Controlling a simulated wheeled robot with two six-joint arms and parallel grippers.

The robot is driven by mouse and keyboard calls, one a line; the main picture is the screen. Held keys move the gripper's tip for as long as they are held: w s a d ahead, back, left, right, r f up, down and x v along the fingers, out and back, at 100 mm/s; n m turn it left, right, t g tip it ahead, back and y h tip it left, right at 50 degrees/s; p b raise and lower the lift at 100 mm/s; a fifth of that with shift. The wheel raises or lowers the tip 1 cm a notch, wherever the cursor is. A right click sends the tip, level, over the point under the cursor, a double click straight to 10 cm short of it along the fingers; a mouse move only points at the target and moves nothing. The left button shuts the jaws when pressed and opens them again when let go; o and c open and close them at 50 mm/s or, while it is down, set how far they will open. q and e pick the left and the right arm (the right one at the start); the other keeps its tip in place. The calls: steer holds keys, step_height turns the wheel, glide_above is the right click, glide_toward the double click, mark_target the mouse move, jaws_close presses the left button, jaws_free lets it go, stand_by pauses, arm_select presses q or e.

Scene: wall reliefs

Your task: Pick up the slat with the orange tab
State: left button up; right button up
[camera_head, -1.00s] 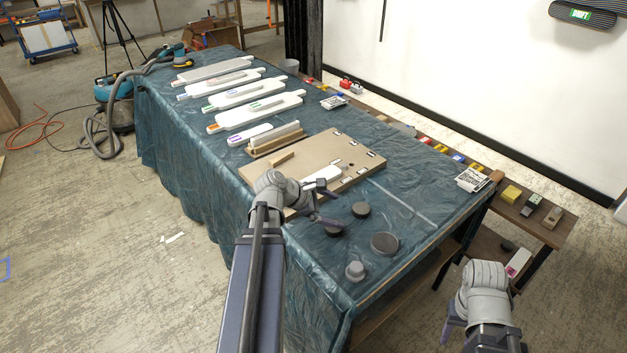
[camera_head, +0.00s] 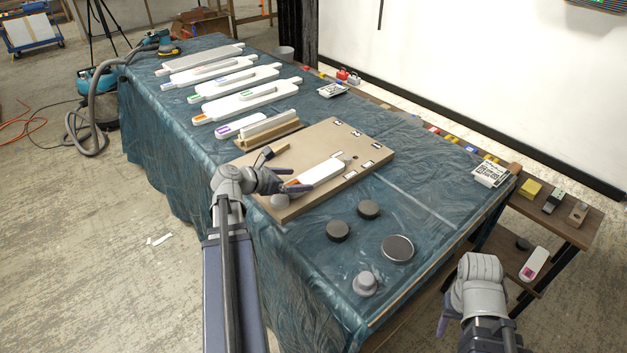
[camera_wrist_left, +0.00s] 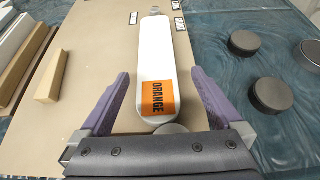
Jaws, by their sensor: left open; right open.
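The slat with the orange tab (camera_head: 320,172) is white and lies on the tan board (camera_head: 362,150) on the table. In the left wrist view the slat (camera_wrist_left: 156,60) shows its orange tab (camera_wrist_left: 155,97), lettered ORANGE, at the near end. My left gripper (camera_head: 287,186) is open at the slat's tab end. In the left wrist view its purple fingers (camera_wrist_left: 158,88) stand on either side of the tab end, with gaps on both sides. My right gripper (camera_head: 443,322) is open, low at the right, away from the table top.
A wooden block (camera_wrist_left: 52,78) lies on the board left of the slat. Several dark round pucks (camera_head: 397,248) sit on the cloth at right. A wooden rack (camera_head: 270,137) and several other white slats (camera_head: 247,102) lie further back.

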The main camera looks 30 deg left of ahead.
mark_target(309, 177)
arm_select(q)
steer(key=shift+w+d+f, duration=0.1)
steer(key=shift+w+f, duration=0.1)
steer(key=shift+w, duration=0.1)
steer(key=x, duration=0.1)
steer(key=b+x, duration=0.1)
steer(key=x, duration=0.1)
steer(key=b+x, duration=0.1)
steer(key=x, duration=0.1)
steer(key=shift+w+a, duration=0.25)
steer(key=shift+r, duration=0.15)
steer(key=c, duration=1.5)
